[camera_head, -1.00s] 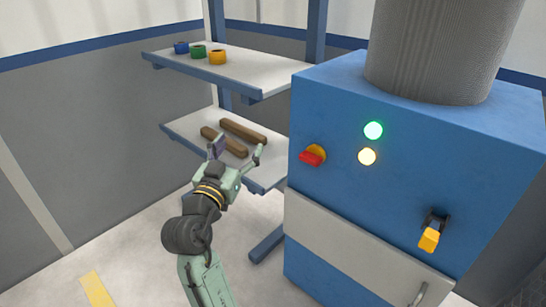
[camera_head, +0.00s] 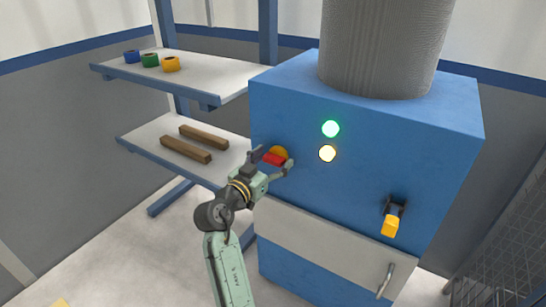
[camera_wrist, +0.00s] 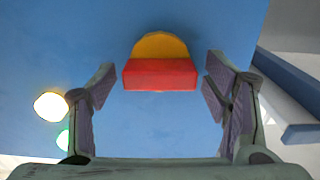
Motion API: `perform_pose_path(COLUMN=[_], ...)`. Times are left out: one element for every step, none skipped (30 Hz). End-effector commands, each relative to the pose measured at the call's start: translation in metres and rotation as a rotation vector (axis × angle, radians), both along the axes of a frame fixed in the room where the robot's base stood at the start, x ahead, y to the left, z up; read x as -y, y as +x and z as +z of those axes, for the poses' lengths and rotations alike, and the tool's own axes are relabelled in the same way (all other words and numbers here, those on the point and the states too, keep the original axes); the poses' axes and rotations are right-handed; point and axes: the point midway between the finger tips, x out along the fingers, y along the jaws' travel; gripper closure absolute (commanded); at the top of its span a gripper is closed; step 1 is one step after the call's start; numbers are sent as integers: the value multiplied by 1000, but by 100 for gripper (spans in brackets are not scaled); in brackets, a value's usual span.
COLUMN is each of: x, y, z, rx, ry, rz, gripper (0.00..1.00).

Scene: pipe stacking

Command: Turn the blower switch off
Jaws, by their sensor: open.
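The blower cabinet (camera_head: 370,135) is a blue box with a thick grey ribbed duct on top. A rotary switch with a red handle (camera_head: 272,159) on a yellow round base (camera_head: 279,152) sits on the left of its front face. The red handle (camera_wrist: 160,74) also shows in the wrist view, lying across the picture below the yellow base (camera_wrist: 160,46). My gripper (camera_head: 271,160) is at the switch, its fingers open on either side of the handle. In the wrist view my gripper (camera_wrist: 157,88) shows gaps between both fingers and the handle.
A green lamp (camera_head: 331,129) and a pale yellow lamp (camera_head: 327,153) glow right of the switch. A yellow-handled lever (camera_head: 391,224) is at lower right. Shelves at left hold tape rolls (camera_head: 150,60) and two brown bars (camera_head: 186,149).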

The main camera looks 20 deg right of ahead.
Motion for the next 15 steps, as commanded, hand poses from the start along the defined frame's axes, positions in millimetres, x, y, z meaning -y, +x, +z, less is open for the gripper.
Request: perform_pose_path(x=[3,3,4,4,5,5,4,4,4,4,4,4,4,4,4], y=[1,2,2,3,3,3,3,3,3,3,3,3,3,3,3], z=[1,1,0,0,0,0,0,0,0,0,0,0,0,0,0], rx=[0,0,0,0,0,0,0,0,0,0,0,0,0,0,0], ry=[0,0,0,0,0,0,0,0,0,0,0,0,0,0,0], rz=[-1,-1,-1,-1,-1,-1,0,0,0,0,0,0,0,0,0], gripper=[30,30,30,30,30,30,30,30,30,30,31,34,36,38,41])
